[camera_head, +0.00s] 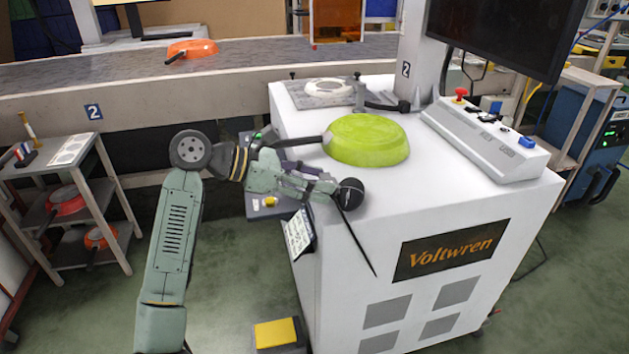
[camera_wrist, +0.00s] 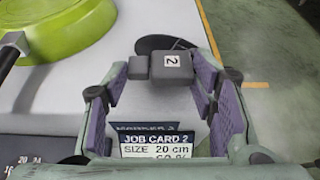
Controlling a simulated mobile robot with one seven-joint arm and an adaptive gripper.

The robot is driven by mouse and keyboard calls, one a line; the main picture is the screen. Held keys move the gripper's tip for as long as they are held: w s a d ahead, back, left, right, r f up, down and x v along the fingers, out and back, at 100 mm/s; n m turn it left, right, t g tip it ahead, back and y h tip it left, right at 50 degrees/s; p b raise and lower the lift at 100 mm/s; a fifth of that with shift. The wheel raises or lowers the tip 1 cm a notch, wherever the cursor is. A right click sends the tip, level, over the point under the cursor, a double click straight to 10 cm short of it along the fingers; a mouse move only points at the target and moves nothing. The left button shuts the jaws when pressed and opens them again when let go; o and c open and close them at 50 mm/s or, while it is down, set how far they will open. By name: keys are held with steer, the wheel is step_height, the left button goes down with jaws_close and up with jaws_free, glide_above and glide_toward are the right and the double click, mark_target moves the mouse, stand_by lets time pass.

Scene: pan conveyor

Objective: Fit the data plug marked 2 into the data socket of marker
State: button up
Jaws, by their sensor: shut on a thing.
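My gripper (camera_head: 335,187) is shut on the data plug, a dark grey block with a white label reading 2, in the wrist view (camera_wrist: 172,63). The plug sits between the purple-padded fingertips (camera_wrist: 162,75). In the head view the plug's dark rounded end (camera_head: 350,194) shows at the fingertips, and a thin black cable (camera_head: 358,241) hangs from it. The gripper is over the left edge of the white machine (camera_head: 470,205), in front of the green pan. I cannot make out a data socket in either view.
A green pan (camera_head: 368,139) lies on the machine's top; it also shows in the wrist view (camera_wrist: 65,28). A control panel (camera_head: 485,140) and dark screen (camera_head: 508,30) stand at right. A job card (camera_head: 298,233) hangs at the machine's left side. A conveyor (camera_head: 230,65) runs behind.

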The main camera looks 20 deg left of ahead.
steer(key=shift+f, duration=0.25)
steer(key=o, duration=1.1)
steer(key=shift+r, duration=0.1)
steer(key=shift+o, duration=0.2)
steer(key=shift+r+p, duration=0.45)
steer(key=shift+p, duration=0.05)
steer(key=b+v, duration=0.1)
steer(key=v, duration=1.1)
steer(key=shift+b, duration=0.3)
